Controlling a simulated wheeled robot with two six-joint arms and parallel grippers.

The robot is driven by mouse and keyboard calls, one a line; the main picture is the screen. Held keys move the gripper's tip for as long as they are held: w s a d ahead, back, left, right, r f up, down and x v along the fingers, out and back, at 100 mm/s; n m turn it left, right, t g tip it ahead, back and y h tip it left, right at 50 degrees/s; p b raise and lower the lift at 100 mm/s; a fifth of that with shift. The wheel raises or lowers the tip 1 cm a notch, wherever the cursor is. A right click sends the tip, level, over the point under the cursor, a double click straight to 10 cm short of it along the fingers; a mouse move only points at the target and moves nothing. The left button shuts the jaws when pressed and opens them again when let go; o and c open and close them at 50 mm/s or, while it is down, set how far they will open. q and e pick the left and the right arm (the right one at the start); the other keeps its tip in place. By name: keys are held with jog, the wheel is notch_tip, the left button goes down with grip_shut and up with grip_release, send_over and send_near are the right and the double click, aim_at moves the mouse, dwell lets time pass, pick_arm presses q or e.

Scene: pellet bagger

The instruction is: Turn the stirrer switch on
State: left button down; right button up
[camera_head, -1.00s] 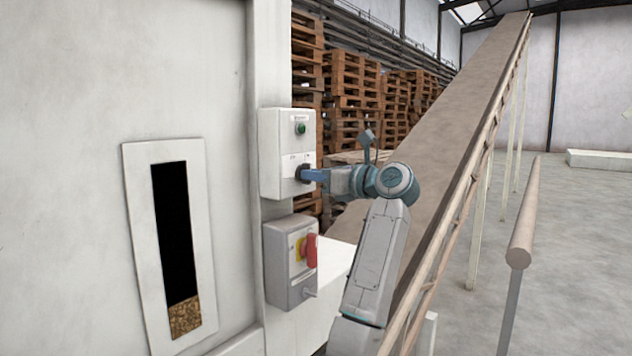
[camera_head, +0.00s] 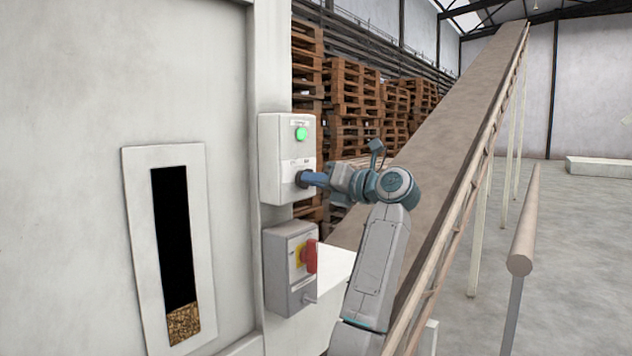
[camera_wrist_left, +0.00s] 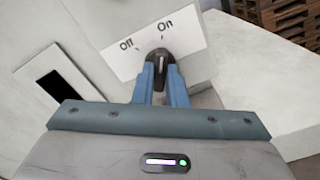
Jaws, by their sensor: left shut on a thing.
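The stirrer switch is a dark rotary knob (camera_head: 301,179) on the lower front of a white control box (camera_head: 276,158). In the left wrist view the knob (camera_wrist_left: 157,56) sits below the printed words "Off" and "On". Its pale pointer line points up towards the "On" mark. My left gripper (camera_head: 309,179) reaches in from the right in the head view and is shut on the knob. Its two blue fingers (camera_wrist_left: 160,82) hold the knob from both sides. A green lamp (camera_head: 301,134) above the knob is lit. My right gripper is not in view.
A grey box with a red handle (camera_head: 311,256) sits just below. A window with pellets (camera_head: 184,324) is in the white machine wall at left. A sloping conveyor (camera_head: 440,140) and a railing post (camera_head: 524,220) stand at right, with stacked pallets (camera_head: 352,85) behind.

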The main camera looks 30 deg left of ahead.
pick_arm(q)
jog(key=c, duration=1.5)
grip_release()
jog(key=shift+o, duration=0.2)
jog(key=shift+d, duration=0.15)
jog(key=d+b, duration=0.4)
jog(key=d, duration=0.6)
jog(key=shift+s+d, duration=0.25)
jog(key=shift+s, duration=0.15)
